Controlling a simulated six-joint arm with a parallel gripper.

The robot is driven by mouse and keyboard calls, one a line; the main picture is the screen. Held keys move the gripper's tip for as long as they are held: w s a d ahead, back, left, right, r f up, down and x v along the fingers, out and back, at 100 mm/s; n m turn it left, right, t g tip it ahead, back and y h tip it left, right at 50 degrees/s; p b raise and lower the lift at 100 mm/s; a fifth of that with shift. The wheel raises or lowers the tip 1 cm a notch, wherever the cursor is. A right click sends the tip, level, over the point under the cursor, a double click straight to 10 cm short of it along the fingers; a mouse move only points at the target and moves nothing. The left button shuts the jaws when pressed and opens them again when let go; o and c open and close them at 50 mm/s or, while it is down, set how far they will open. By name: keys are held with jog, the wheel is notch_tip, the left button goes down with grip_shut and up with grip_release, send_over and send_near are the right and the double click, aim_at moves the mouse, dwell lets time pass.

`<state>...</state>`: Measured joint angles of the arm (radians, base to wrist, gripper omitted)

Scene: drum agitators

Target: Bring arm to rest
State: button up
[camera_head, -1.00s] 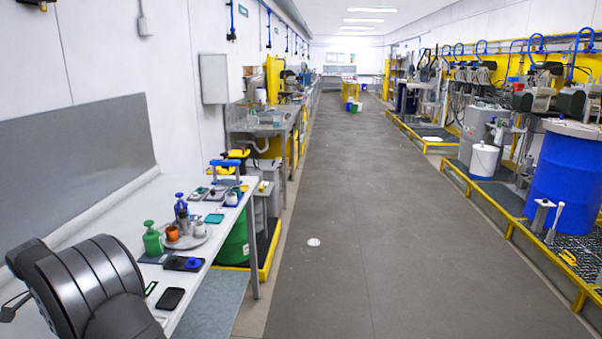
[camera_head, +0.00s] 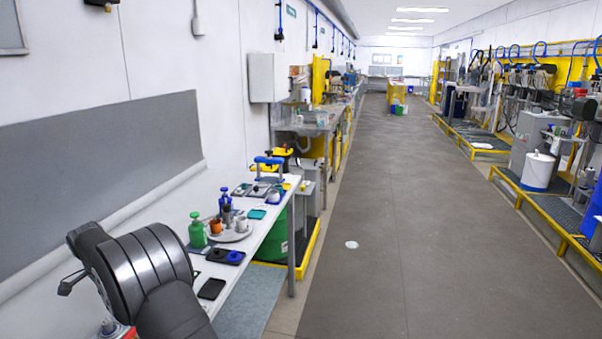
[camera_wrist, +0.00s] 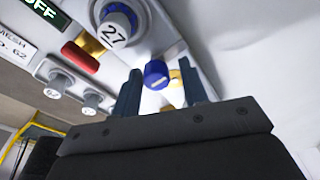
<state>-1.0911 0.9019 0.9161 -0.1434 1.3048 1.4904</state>
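My arm (camera_head: 150,270) shows at the lower left of the head view, dark grey and bent, over the near end of the white table. Its gripper is hidden or out of frame there. In the wrist view my gripper (camera_wrist: 158,68) has two dark blue fingers standing apart, with no held object visible. A blue knob (camera_wrist: 155,74) shows between the fingers, and seems to lie beyond them. A panel with a dial marked 27 (camera_wrist: 117,32) and a red-and-brass part (camera_wrist: 82,56) is at the upper left.
The white table (camera_head: 180,200) carries a green bottle (camera_head: 197,231), a round tray (camera_head: 233,234), a dark phone-like slab (camera_head: 211,289) and a blue-handled item (camera_head: 269,162). A grey board (camera_head: 90,175) lines the wall behind.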

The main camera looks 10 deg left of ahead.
jog(key=n+y, duration=0.1)
jog(key=n, duration=0.6)
jog(key=shift+s, duration=0.15)
jog(key=n, duration=0.3)
jog(key=shift+n, duration=0.4)
jog(key=n, duration=0.3)
jog(key=shift+d+n+g+y, duration=0.1)
jog(key=shift+n+g+y, duration=0.2)
jog(key=shift+y, duration=0.1)
jog(key=shift+d+f+n, duration=0.2)
jog(key=shift+f+n, duration=0.45)
jog(key=shift+n, duration=0.05)
jog(key=shift+r, duration=2.45)
jog(key=shift+o, duration=0.7)
